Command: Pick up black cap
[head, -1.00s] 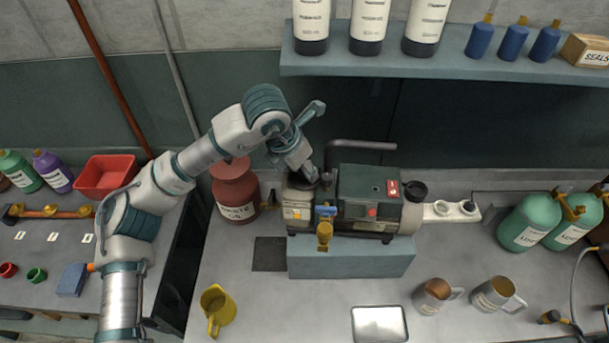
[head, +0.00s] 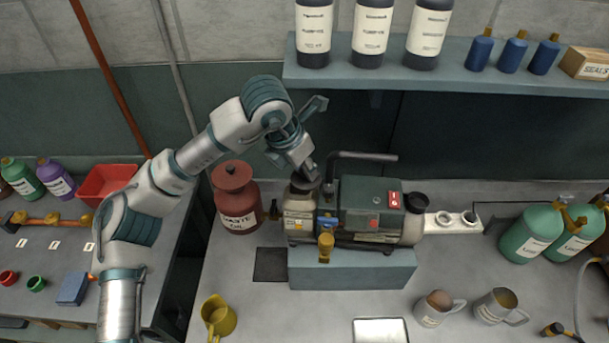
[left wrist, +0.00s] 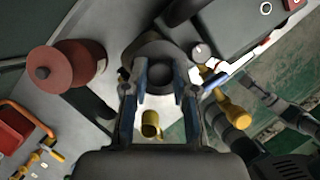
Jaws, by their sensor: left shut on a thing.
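The black cap (left wrist: 160,76) sits at the left end of the pump (head: 372,208), on top of its beige part. My left gripper (head: 308,176) reaches down onto the cap from above. In the left wrist view, its two fingers (left wrist: 160,82) stand on either side of the cap and are shut on it. In the head view the gripper mostly hides the cap. I cannot tell whether the cap is clear of its seat.
A red waste oil can (head: 236,205) stands close to the left of the pump. A bent black pipe (head: 360,156) rises just right of the gripper. A shelf (head: 440,75) with bottles hangs behind. A yellow jug (head: 219,318) and steel mugs (head: 434,308) stand in front.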

